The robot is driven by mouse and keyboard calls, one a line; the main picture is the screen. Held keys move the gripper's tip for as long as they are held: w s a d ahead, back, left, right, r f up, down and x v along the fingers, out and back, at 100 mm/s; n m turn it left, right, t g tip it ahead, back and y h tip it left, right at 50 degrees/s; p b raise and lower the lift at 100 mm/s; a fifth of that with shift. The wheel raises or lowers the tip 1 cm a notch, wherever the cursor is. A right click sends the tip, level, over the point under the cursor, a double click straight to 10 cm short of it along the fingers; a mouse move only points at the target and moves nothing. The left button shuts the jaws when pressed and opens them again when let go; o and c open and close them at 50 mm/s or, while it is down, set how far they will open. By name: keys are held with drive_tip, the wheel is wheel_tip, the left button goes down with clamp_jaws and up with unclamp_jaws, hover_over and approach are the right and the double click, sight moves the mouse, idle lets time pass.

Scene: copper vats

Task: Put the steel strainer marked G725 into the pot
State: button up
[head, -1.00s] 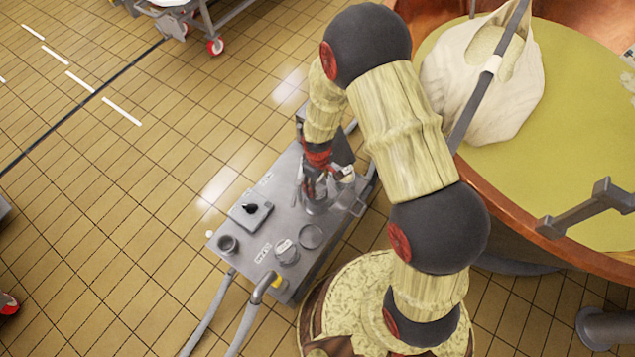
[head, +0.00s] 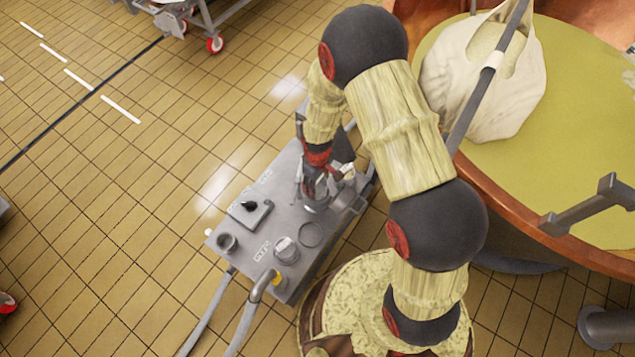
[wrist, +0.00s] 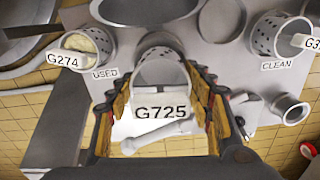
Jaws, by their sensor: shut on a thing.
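The steel strainer marked G725 (wrist: 162,72) is a light grey cup with a white label facing the wrist camera. My gripper (wrist: 160,108) has a finger on each side of it and is shut on it. In the head view the gripper (head: 314,190) is above the far part of a grey steel table (head: 240,262), and its fingers partly hide the strainer. I cannot tell whether the strainer touches the table. A wide round steel vessel (wrist: 130,12), cut off by the top edge of the wrist view, may be the pot.
Strainer G274 (wrist: 84,44), with pale stuff inside, is by a USED label. Another perforated strainer (wrist: 270,36) is by a CLEAN label. A small steel cup (head: 228,242) stands near the table's left edge. A copper vat (head: 500,195) with a cloth bag (head: 480,95) stands right.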

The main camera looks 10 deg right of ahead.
drive_tip(key=shift+f+b, duration=0.95)
drive_tip(key=shift+f, duration=0.65)
drive_tip(key=shift+f, duration=0.1)
